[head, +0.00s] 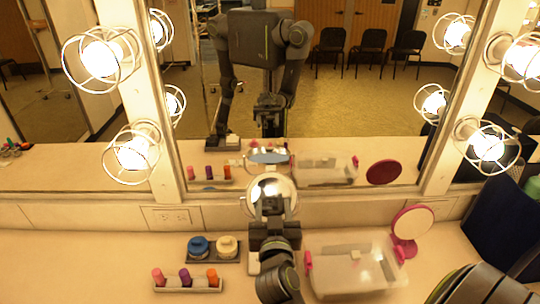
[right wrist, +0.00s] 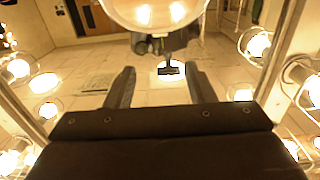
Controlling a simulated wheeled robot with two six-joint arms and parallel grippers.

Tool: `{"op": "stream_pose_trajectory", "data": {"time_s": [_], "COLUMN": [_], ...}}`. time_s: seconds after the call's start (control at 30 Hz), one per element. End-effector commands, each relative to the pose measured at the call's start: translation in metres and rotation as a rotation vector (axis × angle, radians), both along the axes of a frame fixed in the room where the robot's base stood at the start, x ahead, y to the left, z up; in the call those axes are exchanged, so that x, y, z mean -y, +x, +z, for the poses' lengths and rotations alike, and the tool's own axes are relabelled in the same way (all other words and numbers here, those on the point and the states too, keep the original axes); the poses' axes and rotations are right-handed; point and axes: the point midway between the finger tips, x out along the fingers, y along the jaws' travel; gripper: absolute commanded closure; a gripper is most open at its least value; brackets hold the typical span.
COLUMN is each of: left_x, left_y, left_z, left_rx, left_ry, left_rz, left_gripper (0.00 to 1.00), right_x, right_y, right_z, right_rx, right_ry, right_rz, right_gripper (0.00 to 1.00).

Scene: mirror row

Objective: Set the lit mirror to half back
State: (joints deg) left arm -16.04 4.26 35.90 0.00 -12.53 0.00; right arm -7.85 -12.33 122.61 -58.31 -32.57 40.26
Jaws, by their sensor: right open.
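A round mirror with a pale, bright rim (head: 272,188) stands in the middle of the counter, in front of the big wall mirror. Its lower part and stand are mostly hidden by my right gripper (head: 271,205). In the right wrist view the round mirror's disc (right wrist: 155,12) shows at the top, cut off by the edge, with bulb reflections in it. My right gripper (right wrist: 158,85) is open, its two fingers apart with nothing between them. The disc is beyond the fingertips; I cannot tell its exact tilt. My left gripper is not in view.
A pink hand mirror (head: 412,224) stands at the right by a clear box (head: 350,265) with pink latches. A tray with blue and cream jars (head: 213,247) and a lipstick rack (head: 188,283) are at the left. A navy bag (head: 497,225) stands far right. Caged bulbs line the wall-mirror frame.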

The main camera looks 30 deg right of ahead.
Motion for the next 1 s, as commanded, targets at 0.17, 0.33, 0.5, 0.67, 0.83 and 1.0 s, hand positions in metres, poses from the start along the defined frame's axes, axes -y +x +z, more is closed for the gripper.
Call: {"op": "stream_pose_trajectory", "data": {"time_s": [0.17, 0.33, 0.5, 0.67, 0.83, 1.0], "left_x": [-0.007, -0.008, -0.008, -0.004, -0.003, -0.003], "left_y": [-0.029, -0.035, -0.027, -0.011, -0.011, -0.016], "left_z": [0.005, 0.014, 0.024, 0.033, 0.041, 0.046], "left_rx": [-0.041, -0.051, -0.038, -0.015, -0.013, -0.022], "left_ry": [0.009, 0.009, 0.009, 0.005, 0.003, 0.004], "left_rz": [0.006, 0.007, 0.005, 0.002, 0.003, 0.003], "left_gripper": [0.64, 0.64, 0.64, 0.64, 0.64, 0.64], "right_x": [0.007, 0.021, 0.037, 0.052, 0.067, 0.079], "right_y": [0.013, 0.036, 0.061, 0.085, 0.109, 0.129], "right_z": [0.002, 0.004, 0.004, 0.004, 0.003, 0.002], "right_rx": [0.0, 0.0, 0.0, -0.001, -0.001, -0.001], "right_ry": [-0.006, -0.008, -0.008, -0.008, -0.005, -0.005], "right_rz": [0.004, 0.003, 0.002, 0.001, 0.0, 0.0], "right_gripper": [0.51, 0.51, 0.51, 0.51, 0.51, 0.51]}}
